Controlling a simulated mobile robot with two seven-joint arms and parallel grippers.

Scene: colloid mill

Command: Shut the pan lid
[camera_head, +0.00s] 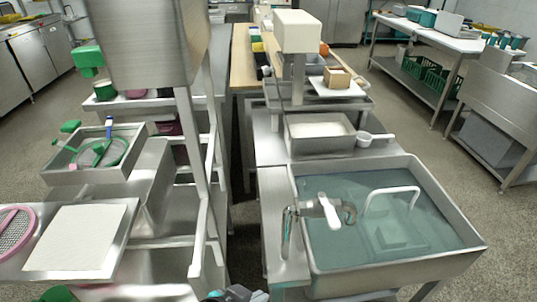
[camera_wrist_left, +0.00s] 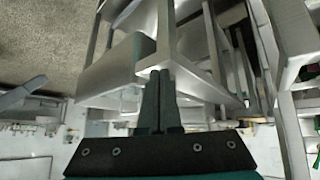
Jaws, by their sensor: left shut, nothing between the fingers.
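No hinged pan lid can be made out for certain in these views. A shallow metal pan (camera_head: 348,147) with pale contents stands on the bench in the middle of the head view, open at the top. My left gripper (camera_head: 238,294) shows only as a small dark part at the bottom edge of the head view, left of the water vat. In the left wrist view its two dark fingers (camera_wrist_left: 161,85) are shut together with nothing between them. Metal frame parts (camera_wrist_left: 130,60) lie just beyond the fingertips, and contact cannot be told. My right gripper is not in view.
A metal vat (camera_head: 477,243) of water holds a white-handled item (camera_head: 393,189). A tap-like fitting with a white lever (camera_head: 329,212) stands at its left. A big metal housing (camera_head: 150,45) on legs, a tray (camera_head: 60,178) and a white sheet (camera_head: 80,238) are at left. A narrow gap separates the benches.

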